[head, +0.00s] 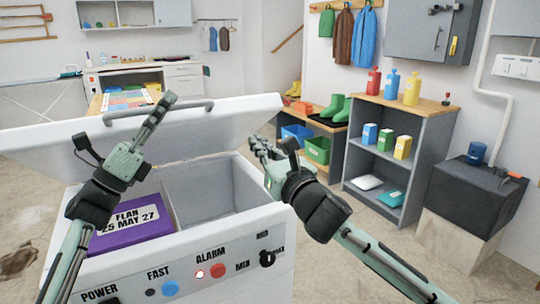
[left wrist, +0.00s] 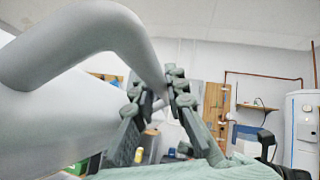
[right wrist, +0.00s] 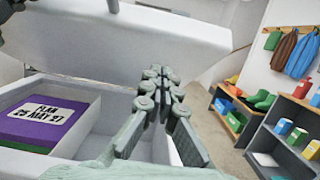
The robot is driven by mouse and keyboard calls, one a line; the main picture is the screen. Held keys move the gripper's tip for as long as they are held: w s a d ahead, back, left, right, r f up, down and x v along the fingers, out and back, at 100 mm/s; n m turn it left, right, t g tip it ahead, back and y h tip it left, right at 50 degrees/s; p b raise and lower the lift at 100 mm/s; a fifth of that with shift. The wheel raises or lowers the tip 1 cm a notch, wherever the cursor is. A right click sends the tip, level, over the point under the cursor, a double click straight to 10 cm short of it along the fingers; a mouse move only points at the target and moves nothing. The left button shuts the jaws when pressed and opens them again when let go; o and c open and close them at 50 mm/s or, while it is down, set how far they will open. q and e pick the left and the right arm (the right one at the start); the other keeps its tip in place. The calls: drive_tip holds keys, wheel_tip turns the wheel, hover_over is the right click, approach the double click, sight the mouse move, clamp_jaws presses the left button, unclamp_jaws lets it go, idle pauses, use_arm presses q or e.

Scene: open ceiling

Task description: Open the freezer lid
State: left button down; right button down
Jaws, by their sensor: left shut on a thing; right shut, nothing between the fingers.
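The white freezer (head: 230,262) stands right in front of me. Its lid (head: 225,127) is raised at an angle, so the inside shows. The grey lid handle (head: 190,106) runs along the lid's upper edge; it looms large in the left wrist view (left wrist: 95,25). My right gripper (head: 257,146) is shut and empty, above the freezer's right side by the lid's lower right part. In the right wrist view its fingertips (right wrist: 160,78) are together in front of the lid (right wrist: 110,40).
A purple box labelled FLAN (head: 122,225) lies in the left of the freezer; the right compartment (head: 228,195) looks empty. A grey shelf with bottles (head: 385,165) and a dark box (head: 478,190) stand to the right. A bench with green boots (head: 325,125) is behind.

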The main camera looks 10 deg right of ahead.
sight(243, 108)
use_arm(q)
drive_tip(key=shift+w+a+f, duration=0.1)
use_arm(e)
drive_tip(key=w+r, duration=0.1)
drive_tip(key=w, duration=0.1)
drive_tip(key=w+a+r, duration=0.1)
drive_tip(key=r, duration=0.1)
drive_tip(key=shift+w+a+r, duration=0.1)
drive_tip(key=shift+w+r, duration=0.15)
drive_tip(key=shift+w, duration=0.1)
